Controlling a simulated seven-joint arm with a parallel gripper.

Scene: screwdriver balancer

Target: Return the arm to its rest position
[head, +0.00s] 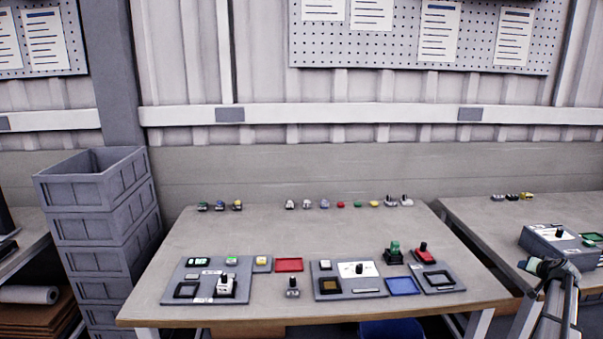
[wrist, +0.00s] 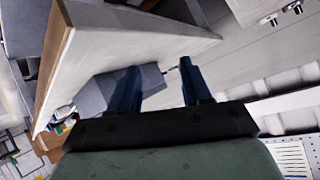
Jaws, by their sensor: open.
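My gripper (head: 535,264) is at the right of the head view, in front of the gap between the main bench and the right-hand bench. My forearm reaches up to it from the bottom right corner. In the wrist view, the two dark blue fingers (wrist: 160,82) stand apart with nothing held between them. The gripper is open and empty, clear of the parts on the main bench. The wrist view is strongly tilted.
A stack of grey crates (head: 97,190) stands left. A grey box (head: 557,246) sits on the right bench, close to my gripper.

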